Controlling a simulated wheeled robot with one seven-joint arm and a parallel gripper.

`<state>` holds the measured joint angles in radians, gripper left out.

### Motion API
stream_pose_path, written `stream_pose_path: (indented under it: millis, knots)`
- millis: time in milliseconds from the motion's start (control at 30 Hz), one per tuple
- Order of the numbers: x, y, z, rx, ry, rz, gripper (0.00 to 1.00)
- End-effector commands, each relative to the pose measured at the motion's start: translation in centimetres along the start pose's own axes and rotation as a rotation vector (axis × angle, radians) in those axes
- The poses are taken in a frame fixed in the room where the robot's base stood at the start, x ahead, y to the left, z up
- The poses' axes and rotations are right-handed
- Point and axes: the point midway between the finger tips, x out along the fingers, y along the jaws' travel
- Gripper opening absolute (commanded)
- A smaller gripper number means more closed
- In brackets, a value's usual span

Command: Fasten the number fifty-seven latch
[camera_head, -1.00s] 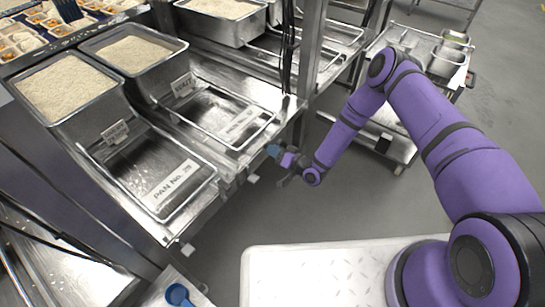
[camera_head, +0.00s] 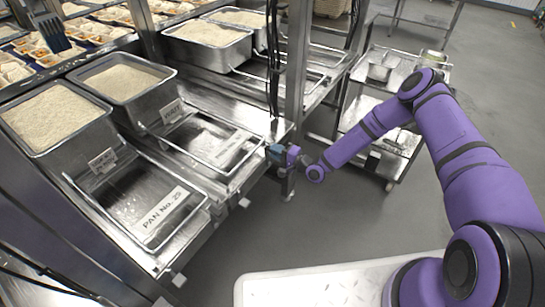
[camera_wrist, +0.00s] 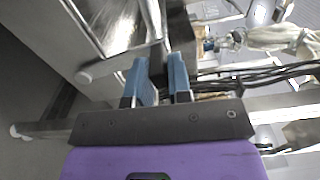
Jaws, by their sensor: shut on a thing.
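My gripper (camera_head: 277,152) is at the front edge of the metal rack, by the foot of an upright post. In the wrist view its two blue fingers (camera_wrist: 159,65) reach to the rack edge, with a narrow gap between them. They are shut on a small latch part at that edge, mostly hidden by the fingers. I cannot read a number fifty-seven on it, nor tell whether the latch is fastened. A pale knob-like end (camera_wrist: 97,71) sticks out from the rack to the left of the fingers.
Pale tabs (camera_head: 244,203) line the rack edge. A steel cart (camera_head: 400,145) stands behind my arm. Dark cables (camera_wrist: 255,80) run right of the fingers.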

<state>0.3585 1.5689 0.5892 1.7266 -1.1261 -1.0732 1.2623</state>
Motion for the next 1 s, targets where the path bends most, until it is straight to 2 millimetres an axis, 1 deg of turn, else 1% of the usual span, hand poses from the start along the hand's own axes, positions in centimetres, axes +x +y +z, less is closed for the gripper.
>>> stream_pose_path:
  millis: [100,300,867,900,1000]
  knots:
    - [-0.1,0.0,-0.8,0.063,0.002,0.001,0.0]
    - [-0.1,-0.1,-1.5,0.129,0.001,0.001,0.0]
    - [-0.1,-0.1,-1.9,0.158,0.003,0.001,0.0]
    - [-0.1,-0.1,-1.9,0.158,0.003,0.001,0.23]
    - [-0.1,-0.1,-1.9,0.158,0.002,0.001,0.44]
